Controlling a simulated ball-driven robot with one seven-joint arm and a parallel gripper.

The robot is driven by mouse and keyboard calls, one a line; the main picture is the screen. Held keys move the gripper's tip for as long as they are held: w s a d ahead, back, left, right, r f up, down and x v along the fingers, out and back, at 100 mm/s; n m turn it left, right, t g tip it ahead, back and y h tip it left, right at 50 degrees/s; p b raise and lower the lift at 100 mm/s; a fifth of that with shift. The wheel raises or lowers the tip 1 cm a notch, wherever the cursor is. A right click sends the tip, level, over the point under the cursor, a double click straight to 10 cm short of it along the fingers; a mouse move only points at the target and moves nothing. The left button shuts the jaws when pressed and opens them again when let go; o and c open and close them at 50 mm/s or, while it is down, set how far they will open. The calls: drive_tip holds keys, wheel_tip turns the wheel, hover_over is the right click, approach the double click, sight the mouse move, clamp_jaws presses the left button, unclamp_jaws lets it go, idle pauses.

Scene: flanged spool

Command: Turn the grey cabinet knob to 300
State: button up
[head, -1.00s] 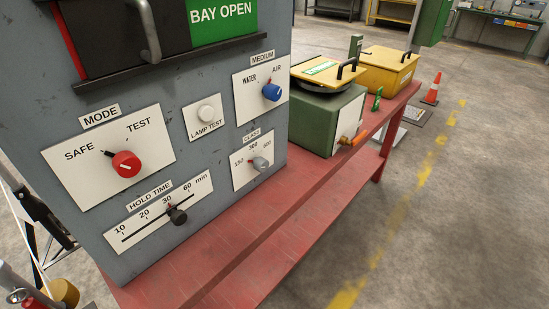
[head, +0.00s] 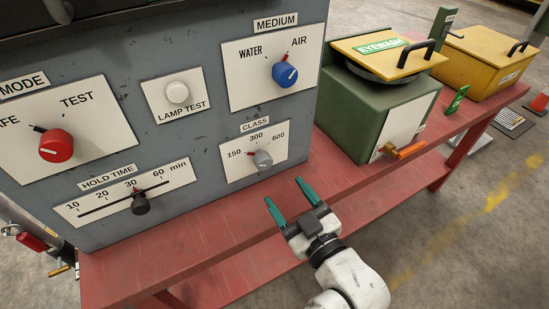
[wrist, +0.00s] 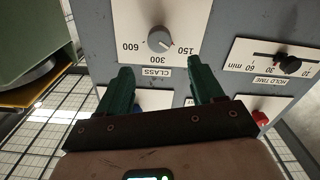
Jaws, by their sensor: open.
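The grey knob (head: 263,159) sits on the white CLASS plate (head: 235,172), low on the right of the grey cabinet. The plate reads 150, 300 and 600 from left to right. The knob's red mark is on its left side, toward 150. The wrist view shows the knob (wrist: 160,39) upside down, beyond the fingertips. My gripper (head: 290,197) is open, with green fingers. It is in front of and below the knob, apart from it, with nothing between the fingers (wrist: 160,75).
A blue MEDIUM knob (head: 285,73) is above, and a white lamp-test button (head: 177,92) is up and left. A red MODE knob (head: 56,145) and black slider (head: 140,203) are further left. A green eyewash box (head: 365,115) stands right on the red bench (head: 210,232).

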sight(266, 164)
drive_tip(key=p+x, duration=0.1)
drive_tip(key=x, duration=0.9)
drive_tip(key=shift+a+p, duration=0.1)
drive_tip(key=shift+p, duration=0.25)
drive_tip(key=c, duration=1)
